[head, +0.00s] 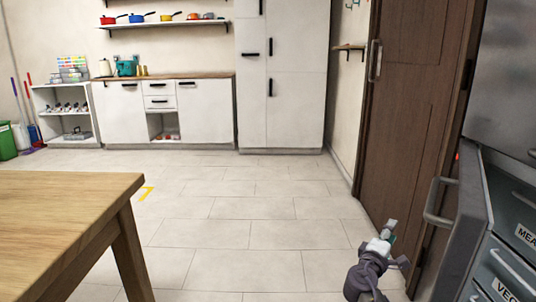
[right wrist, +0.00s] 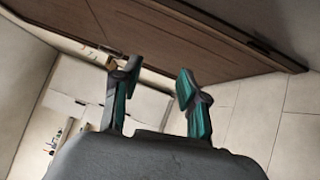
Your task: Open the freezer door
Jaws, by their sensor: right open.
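The freezer door (head: 462,235) stands open at the right of the head view, with its grey bar handle (head: 436,203) on the outer face. Behind it, freezer drawers (head: 512,270) with white labels show, one starting "MEA". My right gripper (head: 393,245) is low over the floor, left of the door and apart from the handle. In the right wrist view its two green-padded fingers (right wrist: 157,80) are spread with nothing between them. The freezer does not clearly show in the wrist view. My left gripper is in neither view.
A wooden table (head: 70,195) stands at the left. A brown wooden door (head: 405,100) with a metal handle is left of the freezer. White cabinets (head: 280,90) line the back wall. The tiled floor (head: 240,210) between is clear.

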